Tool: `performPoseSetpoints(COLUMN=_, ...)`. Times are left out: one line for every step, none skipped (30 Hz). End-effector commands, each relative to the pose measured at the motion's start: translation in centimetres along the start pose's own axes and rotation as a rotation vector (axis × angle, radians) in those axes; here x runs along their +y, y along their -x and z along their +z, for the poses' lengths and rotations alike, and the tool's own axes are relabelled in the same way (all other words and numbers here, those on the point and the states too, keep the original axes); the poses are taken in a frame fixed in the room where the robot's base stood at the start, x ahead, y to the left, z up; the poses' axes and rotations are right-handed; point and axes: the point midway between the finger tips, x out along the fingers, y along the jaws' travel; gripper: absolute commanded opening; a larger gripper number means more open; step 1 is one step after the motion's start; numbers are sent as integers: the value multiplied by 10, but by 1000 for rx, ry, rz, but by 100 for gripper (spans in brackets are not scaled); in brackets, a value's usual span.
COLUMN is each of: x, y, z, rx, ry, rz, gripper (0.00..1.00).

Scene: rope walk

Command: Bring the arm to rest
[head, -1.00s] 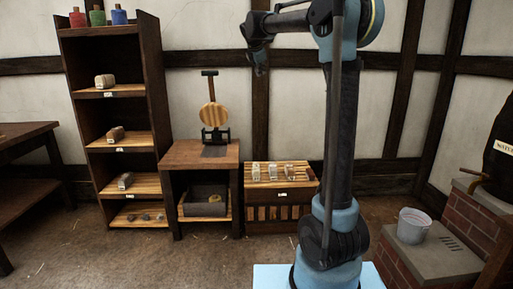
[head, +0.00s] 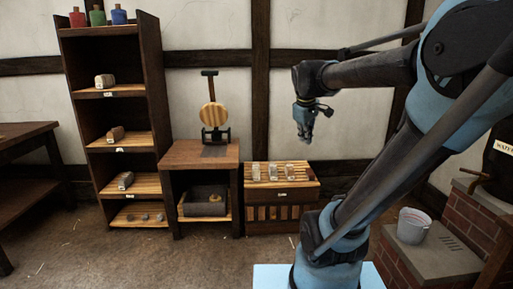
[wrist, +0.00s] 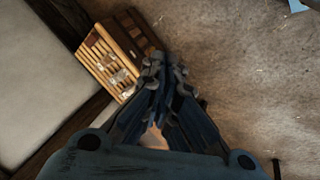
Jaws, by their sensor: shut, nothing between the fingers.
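My gripper (head: 306,136) hangs pointing down at the end of my arm, in front of the wall and above the slatted crate (head: 283,213). In the wrist view my gripper (wrist: 160,66) shows its fingers together, with nothing held between them. The crate (wrist: 101,70) lies beyond the fingertips to the upper left there, clear of them. Several small pale items stand on the crate's top.
A tall shelf (head: 163,130) with small bundles and coloured bottles stands at the left. A small wooden stand (head: 200,153) holds a round wooden disc (head: 213,116). A bucket (head: 412,225) sits on brickwork at the right. The floor (head: 215,262) in front is clear.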

Motion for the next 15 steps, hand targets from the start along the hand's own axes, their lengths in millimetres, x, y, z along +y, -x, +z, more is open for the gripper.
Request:
performPoseSetpoints(x=-14, y=-8, z=21, rx=-10, ry=-58, rz=-17, gripper=0)
performPoseSetpoints(x=-23, y=-13, z=31, rx=-15, ry=-96, rz=-27, gripper=0)
performPoseSetpoints(x=-34, y=-19, z=45, rx=-22, ry=-143, rz=-40, gripper=0)
performPoseSetpoints(x=-42, y=-24, z=55, rx=-28, ry=-180, rz=-51, gripper=0)
performPoseSetpoints(x=-51, y=-29, z=65, rx=-34, ry=-217, rz=-62, gripper=0)
performPoseSetpoints(x=-62, y=-36, z=78, rx=-42, ry=-264, rz=-74, gripper=0)
performPoseSetpoints(x=-71, y=-40, z=88, rx=-49, ry=-301, rz=-85, gripper=0)
performPoseSetpoints(x=-80, y=-46, z=97, rx=-56, ry=-336, rz=-95, gripper=0)
performPoseSetpoints(x=-92, y=-53, z=110, rx=-65, ry=-384, rz=-107, gripper=0)
performPoseSetpoints(x=-101, y=-58, z=119, rx=-72, ry=-419, rz=-117, gripper=0)
performPoseSetpoints(x=-110, y=-63, z=127, rx=-79, ry=-453, rz=-127, gripper=0)
performPoseSetpoints(x=-121, y=-70, z=138, rx=-88, ry=-495, rz=-137, gripper=0)
performPoseSetpoints(x=-129, y=-75, z=145, rx=-94, ry=-526, rz=-146, gripper=0)
performPoseSetpoints(x=-136, y=-79, z=152, rx=-100, ry=-555, rz=-153, gripper=0)
performPoseSetpoints(x=-145, y=-85, z=160, rx=-109, ry=-589, rz=-162, gripper=0)
